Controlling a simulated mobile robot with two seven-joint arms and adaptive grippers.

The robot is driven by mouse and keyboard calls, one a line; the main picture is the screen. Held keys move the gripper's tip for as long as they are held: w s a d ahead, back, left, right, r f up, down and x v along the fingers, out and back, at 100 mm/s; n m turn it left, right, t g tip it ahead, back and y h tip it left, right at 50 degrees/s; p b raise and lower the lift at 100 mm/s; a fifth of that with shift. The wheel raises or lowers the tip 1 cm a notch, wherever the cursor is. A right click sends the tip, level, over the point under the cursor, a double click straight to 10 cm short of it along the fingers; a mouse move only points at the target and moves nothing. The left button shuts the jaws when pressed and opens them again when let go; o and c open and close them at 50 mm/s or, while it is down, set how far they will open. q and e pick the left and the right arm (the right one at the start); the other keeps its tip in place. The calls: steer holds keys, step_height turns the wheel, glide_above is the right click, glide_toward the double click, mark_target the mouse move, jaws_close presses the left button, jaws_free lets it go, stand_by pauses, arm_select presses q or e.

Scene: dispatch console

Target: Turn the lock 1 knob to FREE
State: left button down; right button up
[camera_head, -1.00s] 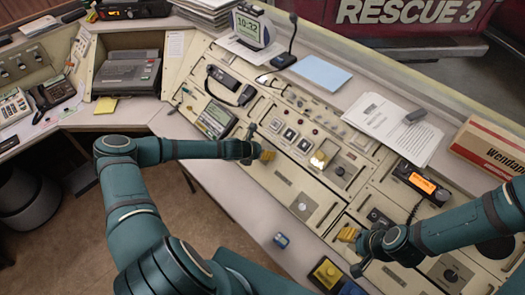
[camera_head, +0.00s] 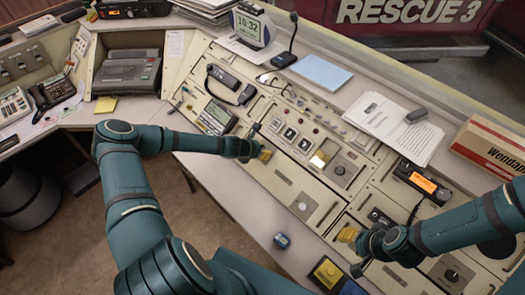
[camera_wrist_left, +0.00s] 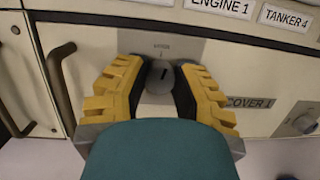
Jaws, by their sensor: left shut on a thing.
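A round grey knob (camera_wrist_left: 160,77) with a dark slot on its face sits on a metal plate in the left wrist view, on the console's front panel. The small lettering above it is too blurred to read. My left gripper (camera_head: 265,154) is at the console's near side; its yellow fingers (camera_wrist_left: 159,88) are shut on the knob, one on each side. In the head view the knob is hidden by the gripper. My right gripper (camera_head: 348,235) is over the console's right part; its finger gap is too small to judge.
A second knob (camera_wrist_left: 303,122) sits at the right in the wrist view, past a label (camera_wrist_left: 250,103) reading COVER 1. A dark bar handle (camera_wrist_left: 62,85) stands out at left. A blue object (camera_head: 281,241) and a yellow-topped box (camera_head: 327,272) lie near the front edge.

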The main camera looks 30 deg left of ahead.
arm_select(q)
steer(key=m+b, duration=0.1)
steer(key=m, duration=0.2)
steer(key=shift+w+h, duration=0.1)
steer(key=shift+h, duration=0.2)
steer(key=m+g+b, duration=0.1)
steer(key=m+b, duration=0.1)
steer(key=m, duration=0.2)
steer(key=shift+m, duration=0.4)
steer(key=m+g+b, duration=0.1)
steer(key=m+b, duration=0.1)
steer(key=m, duration=0.2)
steer(key=shift+d+m+h, duration=0.15)
steer(key=shift+m+h, duration=0.15)
steer(key=shift+m+g+b, duration=0.5)
steer(key=shift+m+b, duration=0.6)
steer(key=shift+m, duration=0.6)
arm_select(e)
steer(key=shift+a+f, duration=0.2)
steer(key=shift+f, duration=3.85)
steer(key=shift+w, duration=0.1)
arm_select(q)
steer(key=c, duration=0.7)
jaws_free()
steer(key=shift+d, duration=0.1)
arm_select(e)
steer(key=shift+f, duration=0.1)
arm_select(q)
steer(key=shift+a, duration=0.2)
